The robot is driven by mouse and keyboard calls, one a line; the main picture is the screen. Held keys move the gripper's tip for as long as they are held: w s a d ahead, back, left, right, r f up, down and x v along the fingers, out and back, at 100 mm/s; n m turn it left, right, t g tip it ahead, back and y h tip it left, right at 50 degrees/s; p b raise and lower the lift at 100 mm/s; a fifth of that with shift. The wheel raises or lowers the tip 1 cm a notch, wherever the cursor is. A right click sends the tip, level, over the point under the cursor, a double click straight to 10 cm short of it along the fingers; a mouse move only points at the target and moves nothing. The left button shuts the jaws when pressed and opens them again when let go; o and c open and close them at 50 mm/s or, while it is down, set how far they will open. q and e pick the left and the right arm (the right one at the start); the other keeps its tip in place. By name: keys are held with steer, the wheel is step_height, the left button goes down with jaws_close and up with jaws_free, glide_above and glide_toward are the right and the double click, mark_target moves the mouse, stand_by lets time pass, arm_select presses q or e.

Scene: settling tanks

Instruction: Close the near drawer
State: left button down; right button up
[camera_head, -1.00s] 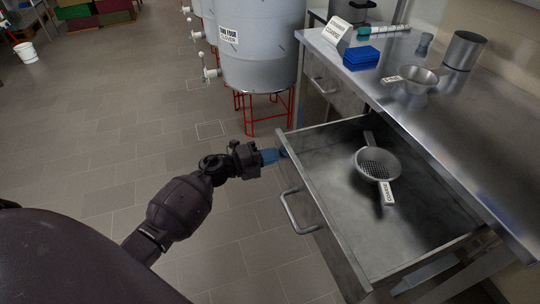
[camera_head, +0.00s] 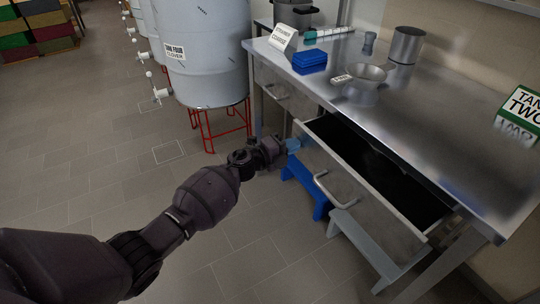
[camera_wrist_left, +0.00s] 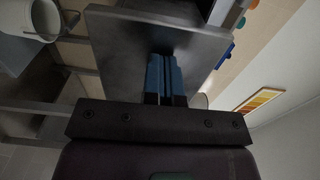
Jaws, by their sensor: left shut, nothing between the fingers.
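The near drawer (camera_head: 358,195) is partly open under the steel bench, with a dark gap between its front and the bench top. Its bar handle (camera_head: 334,193) is on the front face. My left gripper (camera_head: 293,146) is shut and empty, its blue fingertips at the far upper corner of the drawer front. In the left wrist view the blue fingers (camera_wrist_left: 165,77) are together against a grey metal panel; I cannot tell exactly how firmly they touch. The drawer's inside is mostly dark, and the strainer in it is hidden. My right gripper is not in view.
The steel bench (camera_head: 440,125) carries a funnel-like bowl (camera_head: 365,83), a metal cup (camera_head: 407,45), blue blocks (camera_head: 309,61) and a sign (camera_head: 284,37). A blue step stool (camera_head: 308,186) stands below the drawer. A grey tank (camera_head: 205,60) on red legs is at the left.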

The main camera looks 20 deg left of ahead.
mark_target(325, 131)
arm_select(q)
steer(key=b+x, duration=0.1)
steer(key=x, duration=0.5)
steer(key=b+x, duration=0.1)
steer(key=x, duration=0.3)
steer(key=shift+d+f+b, duration=0.15)
steer(key=shift+f+b, duration=0.15)
steer(key=shift+f, duration=0.05)
steer(key=shift+w+d+r, duration=0.15)
steer(key=shift+w+d, duration=0.25)
steer(key=shift+w, duration=0.2)
steer(key=shift+w+r, duration=0.15)
steer(key=shift+r, duration=0.25)
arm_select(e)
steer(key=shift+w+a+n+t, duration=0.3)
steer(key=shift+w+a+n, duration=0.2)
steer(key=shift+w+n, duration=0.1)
